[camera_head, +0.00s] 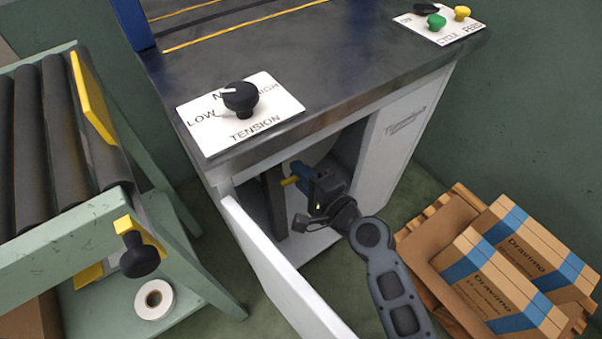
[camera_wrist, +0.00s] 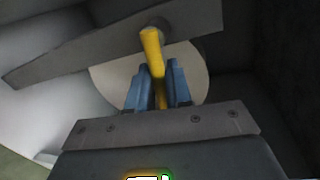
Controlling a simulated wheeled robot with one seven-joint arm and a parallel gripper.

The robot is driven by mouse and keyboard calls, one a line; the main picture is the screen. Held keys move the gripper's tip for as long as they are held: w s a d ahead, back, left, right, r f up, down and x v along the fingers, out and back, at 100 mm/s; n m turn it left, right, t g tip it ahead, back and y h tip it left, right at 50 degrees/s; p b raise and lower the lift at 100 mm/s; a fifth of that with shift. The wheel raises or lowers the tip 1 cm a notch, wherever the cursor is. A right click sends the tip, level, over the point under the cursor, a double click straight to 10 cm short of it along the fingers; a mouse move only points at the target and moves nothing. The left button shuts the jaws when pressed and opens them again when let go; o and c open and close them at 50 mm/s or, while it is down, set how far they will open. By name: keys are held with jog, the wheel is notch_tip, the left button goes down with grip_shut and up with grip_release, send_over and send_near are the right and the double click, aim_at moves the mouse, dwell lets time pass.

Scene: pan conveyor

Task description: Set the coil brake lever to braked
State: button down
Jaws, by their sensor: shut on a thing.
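A grey metal bar (camera_wrist: 90,55) and a pale round disc (camera_wrist: 110,82) lie behind the lever. I see no braked marking; the lever's base is hidden.
The white cabinet door (camera_head: 275,265) stands open in front of the opening. A tension knob (camera_head: 240,97) sits on the worktop above. A green roller conveyor (camera_head: 60,240) is at left, and boxes (camera_head: 500,275) are stacked on a pallet at right.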

jog(key=c, duration=1.2)
grip_release()
jog(key=shift+c, duration=0.2)
jog(key=p+v, duration=0.1)
jog(key=v, duration=0.7)
jog(key=shift+f, duration=0.1)
